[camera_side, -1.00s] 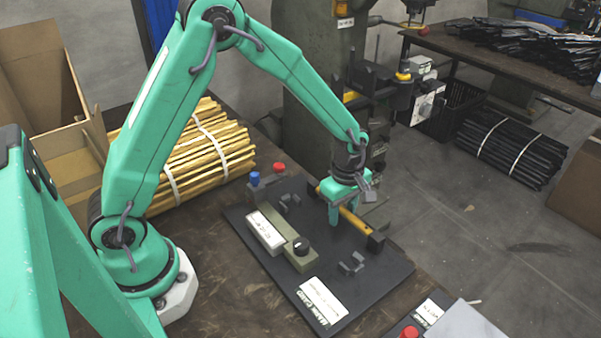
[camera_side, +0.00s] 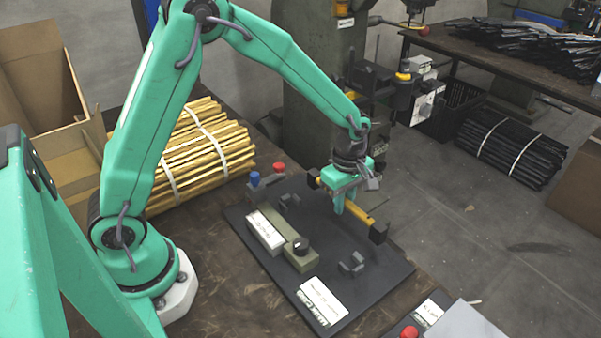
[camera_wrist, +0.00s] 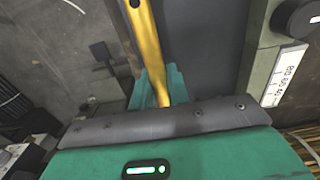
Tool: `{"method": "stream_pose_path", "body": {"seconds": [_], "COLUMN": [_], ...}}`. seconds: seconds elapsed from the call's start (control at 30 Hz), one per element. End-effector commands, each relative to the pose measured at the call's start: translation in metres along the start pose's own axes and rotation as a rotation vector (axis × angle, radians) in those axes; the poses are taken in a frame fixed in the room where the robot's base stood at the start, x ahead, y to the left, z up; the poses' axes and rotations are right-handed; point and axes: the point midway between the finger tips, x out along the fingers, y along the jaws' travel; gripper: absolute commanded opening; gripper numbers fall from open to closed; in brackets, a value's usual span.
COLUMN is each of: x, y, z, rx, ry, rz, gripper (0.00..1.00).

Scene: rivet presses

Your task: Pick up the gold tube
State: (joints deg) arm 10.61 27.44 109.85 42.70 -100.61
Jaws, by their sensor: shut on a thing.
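The gold tube (camera_side: 355,211) has a black block at its near right end and an orange and black part at its far left end. My green gripper (camera_side: 345,203) is shut on the tube near its middle and holds it, tilted in the picture, above the black board (camera_side: 320,260). In the wrist view the tube (camera_wrist: 150,45) runs up from between the green fingers (camera_wrist: 158,88). The gripper body hides part of the tube.
Blue and red buttons (camera_side: 279,168) are at the back. A bundle of gold tubes (camera_side: 205,150) lies behind, left. The press stands behind the board.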

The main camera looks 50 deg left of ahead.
Motion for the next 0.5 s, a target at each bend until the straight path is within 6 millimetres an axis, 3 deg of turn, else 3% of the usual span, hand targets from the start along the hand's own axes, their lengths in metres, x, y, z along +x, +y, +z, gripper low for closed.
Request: {"method": "stream_pose_path", "body": {"seconds": [0.07, 0.5], "x": [-0.014, -0.058], "y": [-0.001, -0.053], "z": [0.002, 0.061], "rx": [0.001, 0.005], "ry": [-0.001, -0.001], "rz": [0.004, 0.003], "gripper": [0.0, 0.0]}}
